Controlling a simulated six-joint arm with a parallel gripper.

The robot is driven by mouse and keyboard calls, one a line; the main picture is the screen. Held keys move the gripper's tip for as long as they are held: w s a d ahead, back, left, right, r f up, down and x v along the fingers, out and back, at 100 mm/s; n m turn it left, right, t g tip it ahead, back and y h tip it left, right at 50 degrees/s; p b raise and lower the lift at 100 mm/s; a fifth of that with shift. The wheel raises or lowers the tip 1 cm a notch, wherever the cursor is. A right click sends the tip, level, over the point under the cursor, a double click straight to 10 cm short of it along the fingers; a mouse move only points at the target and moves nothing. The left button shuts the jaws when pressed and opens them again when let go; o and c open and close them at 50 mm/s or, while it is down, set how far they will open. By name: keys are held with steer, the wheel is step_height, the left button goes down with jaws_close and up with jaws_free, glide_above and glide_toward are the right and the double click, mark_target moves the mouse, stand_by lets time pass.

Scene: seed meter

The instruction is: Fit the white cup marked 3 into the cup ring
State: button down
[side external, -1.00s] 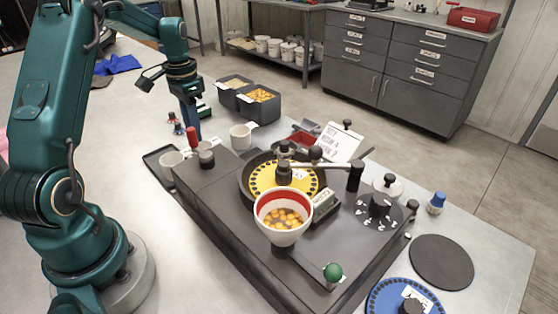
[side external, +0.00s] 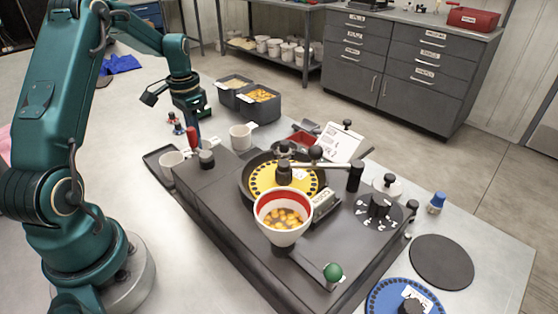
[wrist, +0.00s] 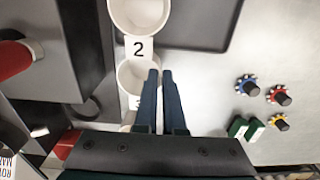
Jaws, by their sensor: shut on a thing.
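Two white cups show in the wrist view. One is marked 2 (wrist: 138,12) at the top. Below it is the white cup marked 3 (wrist: 128,78), its tag partly visible and the cup partly hidden by my fingers. My gripper (wrist: 159,73) is shut at the right rim of this lower cup, pinching its wall. In the side external view my gripper (side external: 194,128) is low behind the red handle and the dark machine, and the held cup cannot be made out there. I cannot pick out the cup ring with certainty.
The dark machine (side external: 215,195) carries a yellow seed plate (side external: 262,178), a white hopper (side external: 283,236) with seeds and a green knob (side external: 332,272). A red handle (side external: 192,137) stands close to my gripper. Another white cup (side external: 240,138) stands behind. Small coloured knobs (wrist: 278,95) lie at right.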

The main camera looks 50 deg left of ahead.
steer(key=shift+a+r, duration=0.3)
steer(key=shift+r, duration=0.15)
stand_by(0.5)
steer(key=shift+r, duration=0.2)
steer(key=shift+r, duration=1.35)
steer(key=w+d+r+n, duration=0.5)
steer(key=w+d+n, duration=0.25)
steer(key=d, duration=0.35)
steer(key=shift+n+t+h, duration=0.3)
steer(key=shift+n, duration=0.05)
steer(key=shift+s+d+f, duration=0.1)
steer(key=shift+d+f, duration=0.05)
steer(key=shift+f, duration=1.4)
steer(key=shift+s+d+f, duration=0.1)
steer(key=shift+d+f, duration=0.05)
steer(key=shift+f, duration=1.4)
steer(key=shift+f, duration=1.15)
steer(key=c, duration=0.9)
jaws_free()
steer(key=shift+c, duration=0.2)
